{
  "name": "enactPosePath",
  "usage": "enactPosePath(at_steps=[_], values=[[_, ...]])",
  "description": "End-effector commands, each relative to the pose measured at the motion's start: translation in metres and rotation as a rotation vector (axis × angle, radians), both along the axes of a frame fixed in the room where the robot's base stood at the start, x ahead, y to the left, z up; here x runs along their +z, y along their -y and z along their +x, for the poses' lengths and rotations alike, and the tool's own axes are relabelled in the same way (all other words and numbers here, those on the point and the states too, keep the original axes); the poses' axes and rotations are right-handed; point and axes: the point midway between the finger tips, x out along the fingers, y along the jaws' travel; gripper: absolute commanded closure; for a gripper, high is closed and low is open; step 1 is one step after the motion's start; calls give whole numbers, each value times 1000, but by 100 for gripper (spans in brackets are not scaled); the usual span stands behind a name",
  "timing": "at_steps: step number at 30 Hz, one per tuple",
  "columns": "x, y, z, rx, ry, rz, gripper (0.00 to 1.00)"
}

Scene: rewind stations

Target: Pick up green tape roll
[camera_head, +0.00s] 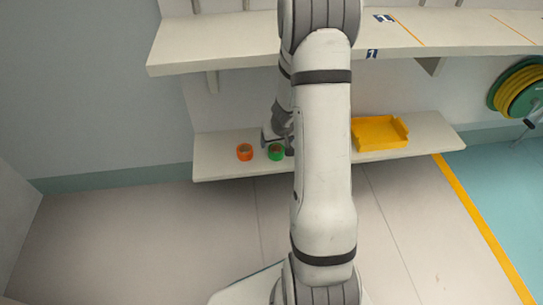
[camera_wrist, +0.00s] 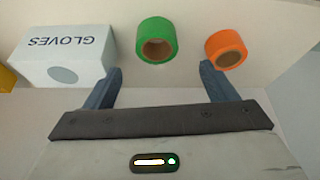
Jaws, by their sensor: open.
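The green tape roll (camera_head: 276,152) lies on the low shelf in the head view, just beside my gripper (camera_head: 276,140), which my arm partly hides. In the wrist view the green tape roll (camera_wrist: 157,42) is ahead of and between the two fingers of my gripper (camera_wrist: 160,78), apart from both. The fingers are open and nothing is between their tips.
An orange tape roll (camera_wrist: 226,48) lies to the right of the green one in the wrist view. A white GLOVES box (camera_wrist: 62,56) stands left, close to the left finger. A yellow tray (camera_head: 379,133) sits on the low shelf (camera_head: 440,137). An upper shelf (camera_head: 215,53) overhangs.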

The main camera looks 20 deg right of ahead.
Motion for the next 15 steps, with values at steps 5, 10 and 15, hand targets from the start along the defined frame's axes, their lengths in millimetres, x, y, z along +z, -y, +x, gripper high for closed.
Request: enactPosePath(at_steps=[5,10,15], values=[[-23,1,6,1,-3,-2,21],[-42,2,13,6,-3,-2,21],[-67,4,21,8,-2,-2,21]])
